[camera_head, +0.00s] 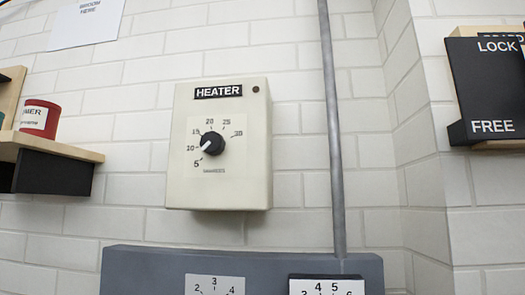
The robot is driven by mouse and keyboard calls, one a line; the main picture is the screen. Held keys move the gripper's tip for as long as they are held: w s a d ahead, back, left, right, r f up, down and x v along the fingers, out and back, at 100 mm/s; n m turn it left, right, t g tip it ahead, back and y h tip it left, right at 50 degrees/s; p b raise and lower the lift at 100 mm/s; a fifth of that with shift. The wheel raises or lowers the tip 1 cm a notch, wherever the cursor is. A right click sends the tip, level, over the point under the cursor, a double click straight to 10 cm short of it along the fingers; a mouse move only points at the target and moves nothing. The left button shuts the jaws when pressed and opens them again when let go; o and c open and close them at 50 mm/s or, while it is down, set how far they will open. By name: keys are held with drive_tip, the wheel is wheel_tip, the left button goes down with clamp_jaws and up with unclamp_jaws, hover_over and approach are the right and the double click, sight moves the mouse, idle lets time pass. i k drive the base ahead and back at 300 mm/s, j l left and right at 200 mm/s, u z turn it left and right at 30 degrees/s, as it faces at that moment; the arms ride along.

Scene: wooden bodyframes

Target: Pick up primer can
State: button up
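A red can (39,119) stands upright on a wooden shelf (60,147) at the left edge of the head view. My gripper is not in view.
A beige heater box (219,145) with a black dial hangs on the white brick wall. A grey pipe (332,130) runs down to a grey panel (150,262) with numbered dials. A black LOCK/FREE board (488,88) is at right. A black block (52,174) sits under the shelf.

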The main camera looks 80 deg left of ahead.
sight(40, 118)
drive_tip(key=k+u, duration=0.2)
drive_tip(key=u, duration=3.2)
